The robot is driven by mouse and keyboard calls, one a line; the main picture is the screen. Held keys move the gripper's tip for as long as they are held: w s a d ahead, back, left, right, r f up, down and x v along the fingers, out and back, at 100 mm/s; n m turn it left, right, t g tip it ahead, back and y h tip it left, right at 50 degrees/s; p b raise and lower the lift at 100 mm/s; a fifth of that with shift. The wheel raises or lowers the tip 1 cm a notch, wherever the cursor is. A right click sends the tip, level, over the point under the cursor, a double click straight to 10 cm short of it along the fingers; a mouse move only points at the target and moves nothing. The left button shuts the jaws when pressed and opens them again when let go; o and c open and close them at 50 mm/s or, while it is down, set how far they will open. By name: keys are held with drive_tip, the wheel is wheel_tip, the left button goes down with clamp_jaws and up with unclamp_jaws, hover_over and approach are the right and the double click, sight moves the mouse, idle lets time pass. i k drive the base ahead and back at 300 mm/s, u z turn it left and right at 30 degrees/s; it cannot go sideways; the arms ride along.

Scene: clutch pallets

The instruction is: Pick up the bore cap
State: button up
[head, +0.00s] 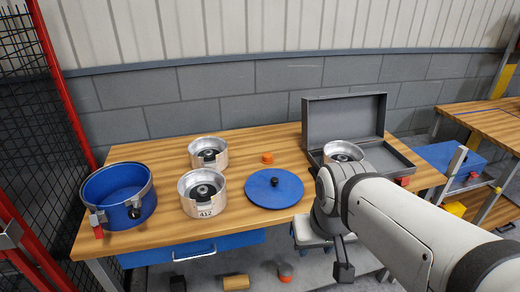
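A small orange cap (267,157), which looks like the bore cap, lies on the wooden table behind the blue round lid. Nothing touches it. My arm comes in from the lower right and bends down in front of the table's front edge. A dark end piece, which seems to be my gripper (343,271), hangs below the tabletop, well apart from the orange cap. Its fingers cannot be made out, so I cannot tell if it is open or shut.
On the table (140,238) stand a blue clamped drum (107,207), silver clutch housings (208,152) (204,210), a blue lid with black knob (274,199) and an open grey case (345,118). My arm partly hides another silver housing (345,149). Small blocks lie below.

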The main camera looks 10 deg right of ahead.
sight(268, 158)
drive_tip(key=u, duration=0.3)
drive_tip(key=i, duration=1)
drive_tip(key=z, duration=0.4)
